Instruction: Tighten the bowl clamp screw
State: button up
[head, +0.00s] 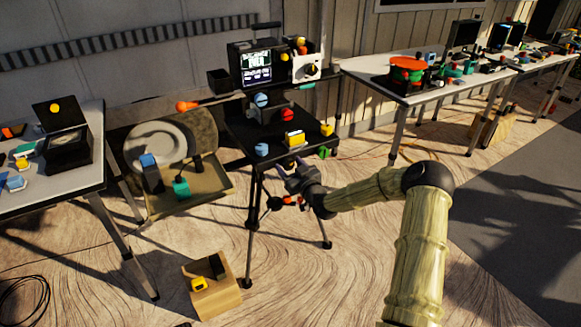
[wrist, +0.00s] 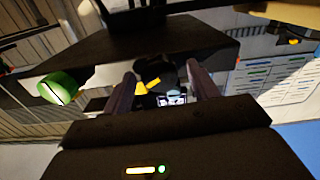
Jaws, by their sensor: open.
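The cart's dark lower shelf (head: 285,150) stands on tripod legs in the head view. My gripper (head: 292,174) is just under the front edge of this shelf. In the wrist view my gripper (wrist: 165,80) is open, with one finger on each side of a dark rounded knob (wrist: 155,70) bearing a yellow mark. The knob sits below the dark shelf underside (wrist: 150,40) and may be the bowl clamp screw. I cannot tell whether the fingers touch it. In the head view the knob is not distinguishable near the gripper.
A green knob (wrist: 62,87) with a white line is left of the fingers, also at the shelf's right edge (head: 324,152). A tripod leg (head: 253,235) stands left of my gripper. A wooden box (head: 212,290) is on the floor. Open floor lies front right.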

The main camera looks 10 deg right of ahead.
jog(key=shift+w, duration=0.1)
jog(key=c, duration=1)
